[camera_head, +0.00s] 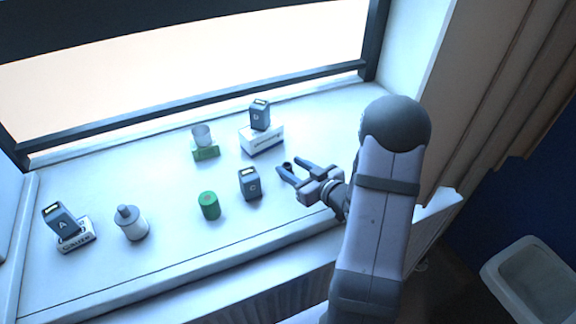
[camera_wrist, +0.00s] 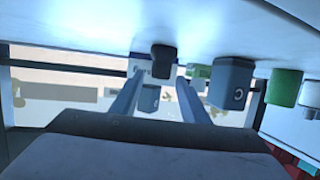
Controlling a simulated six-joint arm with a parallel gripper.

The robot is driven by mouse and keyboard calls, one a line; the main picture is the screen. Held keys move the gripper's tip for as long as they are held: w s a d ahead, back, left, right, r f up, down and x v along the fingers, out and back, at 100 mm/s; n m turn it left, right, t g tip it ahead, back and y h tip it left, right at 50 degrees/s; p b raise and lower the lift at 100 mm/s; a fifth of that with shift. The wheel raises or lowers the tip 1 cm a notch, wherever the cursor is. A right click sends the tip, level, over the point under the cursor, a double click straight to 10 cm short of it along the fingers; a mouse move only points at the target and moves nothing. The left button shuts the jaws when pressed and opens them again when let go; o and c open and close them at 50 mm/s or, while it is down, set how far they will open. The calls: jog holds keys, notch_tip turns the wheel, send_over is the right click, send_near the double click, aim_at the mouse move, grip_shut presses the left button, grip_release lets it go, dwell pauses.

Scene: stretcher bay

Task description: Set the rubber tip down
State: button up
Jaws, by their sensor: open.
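The rubber tip (camera_head: 287,164) is a small dark piece on the white sill (camera_head: 165,235), close to my fingertips. In the wrist view, the rubber tip (camera_wrist: 163,60) is a dark, rounded block against the sill surface, which fills the top of that view. My gripper (camera_head: 290,168) is low over the sill with its fingers spread. In the wrist view, my gripper (camera_wrist: 160,84) has a finger on each side of the tip, with visible gaps between. Whether the tip's base fully rests on the sill is hard to tell.
Left of my gripper stand a grey block marked C (camera_head: 250,184) and a green cylinder (camera_head: 209,205). Behind are a white box (camera_head: 262,141) with a grey block (camera_head: 260,114) and a clear cup (camera_head: 201,135) on a green base.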

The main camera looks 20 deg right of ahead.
jog(key=v, duration=0.9)
jog(key=shift+s+b, duration=0.1)
jog(key=shift+b, duration=0.25)
jog(key=shift+w+d+f+g+h, duration=0.15)
jog(key=shift+w+f+g+h, duration=0.25)
jog(key=shift+w+f+g, duration=0.1)
jog(key=shift+w+d+f+g+h+p, duration=0.15)
jog(key=shift+f+g+h+p, duration=0.15)
jog(key=shift+g+h, duration=0.15)
jog(key=shift+w+d+f+g+h+p, duration=0.1)
jog(key=shift+f+g+h+p, duration=0.05)
jog(key=shift+f+g+h, duration=0.4)
jog(key=shift+g+h, duration=0.3)
jog(key=shift+g, duration=0.1)
jog(key=shift+s+a+f+m+g+h, duration=0.15)
jog(key=shift+s+m+g+h, duration=0.2)
jog(key=shift+g, duration=0.25)
jog(key=s+a+g, duration=0.1)
jog(key=s, duration=0.1)
jog(key=s+a+g+p, duration=0.1)
jog(key=s+a+g, duration=0.1)
jog(key=s+a+m+g+h, duration=0.1)
jog(key=s+a, duration=0.1)
jog(key=shift+g, duration=0.3)
jog(key=s+a+r+g+y+p, duration=0.1)
jog(key=s+a+g, duration=0.3)
jog(key=s+a, duration=0.6)
jog(key=shift+s+r+m+g+y, duration=0.3)
jog(key=shift+s+r+m+y, duration=0.05)
jog(key=shift+r+m+y, duration=0.15)
